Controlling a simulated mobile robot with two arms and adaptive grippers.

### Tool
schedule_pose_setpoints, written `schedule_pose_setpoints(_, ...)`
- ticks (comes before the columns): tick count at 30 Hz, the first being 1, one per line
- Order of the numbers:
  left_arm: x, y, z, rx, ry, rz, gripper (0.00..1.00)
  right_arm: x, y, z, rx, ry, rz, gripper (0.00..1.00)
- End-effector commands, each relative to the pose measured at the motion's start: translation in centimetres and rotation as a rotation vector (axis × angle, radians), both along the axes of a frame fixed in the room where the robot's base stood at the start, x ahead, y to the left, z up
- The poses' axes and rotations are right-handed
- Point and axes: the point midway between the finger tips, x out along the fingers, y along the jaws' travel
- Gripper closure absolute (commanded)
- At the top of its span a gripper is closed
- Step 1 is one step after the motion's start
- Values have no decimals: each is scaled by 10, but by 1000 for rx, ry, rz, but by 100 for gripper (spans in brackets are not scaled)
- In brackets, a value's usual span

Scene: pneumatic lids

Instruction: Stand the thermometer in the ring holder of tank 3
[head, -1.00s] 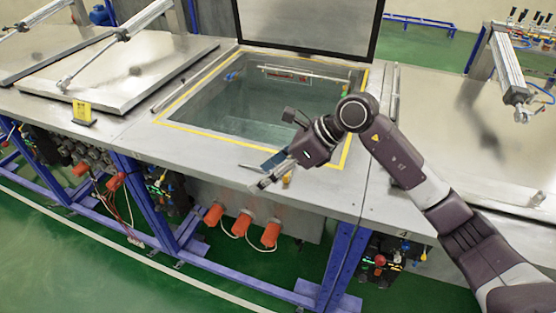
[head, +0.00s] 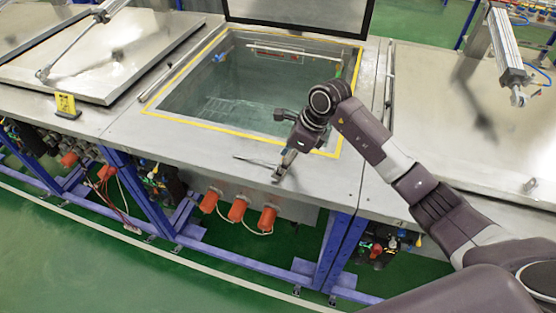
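An open tank (head: 152,112) with a yellow-edged rim stands in the middle; it holds clear liquid. No number for it is readable. A thin grey rod (head: 252,161), possibly the thermometer, lies on the steel deck in front of the tank. My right gripper (head: 281,173) points down over the front deck, at the right end of this rod. I cannot tell whether its fingers touch the rod or how far they are apart. A small blue part (head: 219,57) and a green part (head: 338,70) sit at the tank's inner walls; I cannot make out a ring holder. My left gripper is out of view.
The tank's dark-edged lid (head: 300,14) stands raised behind it. Closed steel lids lie to the left (head: 115,62) and right (head: 460,120), with pneumatic cylinders above. A yellow sign (head: 66,104) stands on the left deck. Orange connectors (head: 237,210) hang below the front edge.

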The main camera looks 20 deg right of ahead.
Motion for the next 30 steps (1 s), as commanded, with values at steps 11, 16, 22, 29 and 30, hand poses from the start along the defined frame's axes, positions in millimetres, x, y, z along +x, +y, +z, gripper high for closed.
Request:
schedule_pose_setpoints(11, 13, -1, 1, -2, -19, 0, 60, 1, 0, -1, 0, -1, 0, 62)
schedule_pose_setpoints(16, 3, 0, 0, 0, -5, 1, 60, 1, 0, -1, 1, -2, 0, 80)
schedule_pose_setpoints(22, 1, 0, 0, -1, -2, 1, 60, 1, 1, -1, 1, -2, 0, 92)
schedule_pose_setpoints(29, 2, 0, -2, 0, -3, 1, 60, 1, 0, 3, 1, -3, -1, 92)
schedule_pose_setpoints(30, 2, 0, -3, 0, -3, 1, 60, 2, 0, 5, 2, -5, -1, 92)
